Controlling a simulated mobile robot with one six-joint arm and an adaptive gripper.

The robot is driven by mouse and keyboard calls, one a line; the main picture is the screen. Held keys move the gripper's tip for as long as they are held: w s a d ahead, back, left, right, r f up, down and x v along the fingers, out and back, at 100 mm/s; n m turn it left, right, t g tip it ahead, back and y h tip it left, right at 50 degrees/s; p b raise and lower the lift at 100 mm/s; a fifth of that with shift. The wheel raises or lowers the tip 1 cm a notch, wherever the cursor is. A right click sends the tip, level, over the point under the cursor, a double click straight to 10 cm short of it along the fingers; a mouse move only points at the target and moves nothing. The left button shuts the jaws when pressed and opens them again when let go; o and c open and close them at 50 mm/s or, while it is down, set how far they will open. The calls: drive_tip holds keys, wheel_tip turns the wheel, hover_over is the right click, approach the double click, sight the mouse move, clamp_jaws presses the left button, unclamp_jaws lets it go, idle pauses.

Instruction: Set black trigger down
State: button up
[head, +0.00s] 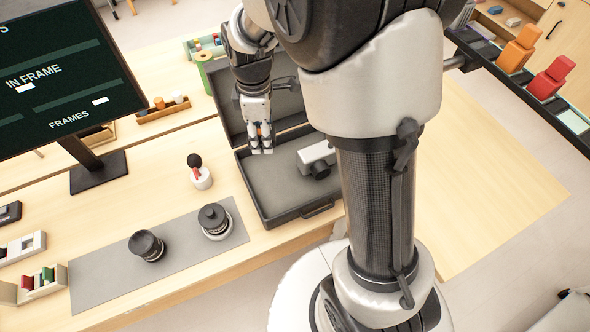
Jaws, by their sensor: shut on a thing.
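My gripper (262,142) points down over the open grey case (258,196), above its left rear part near the hinge. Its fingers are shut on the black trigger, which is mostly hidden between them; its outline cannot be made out. I cannot tell how high it hangs above the case floor. The case has a grey lined bottom, and its lid (228,103) stands open behind. A white and grey camera-like device (313,160) with a black lens lies in the right part of the case. The left and front floor of the case look bare.
A grey mat (108,272) holds two black lenses (146,245) (214,220). A small white stand with a black ball top (201,178) is left of the case. A monitor (66,70) stands at the left. Orange and red props (518,50) sit on a shelf at the right.

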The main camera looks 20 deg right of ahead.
sight(269, 183)
drive_tip(key=n, duration=0.4)
drive_tip(key=shift+f+n, duration=0.3)
wheel_tip(269, 183, down, 20)
drive_tip(key=b, duration=0.6)
drive_tip(key=shift+w+r, duration=0.1)
drive_tip(key=shift+r, duration=0.15)
drive_tip(key=shift+f+b, duration=0.25)
drive_tip(key=shift+b, duration=0.1)
drive_tip(key=o, duration=1.2)
drive_tip(key=shift+r, duration=0.2)
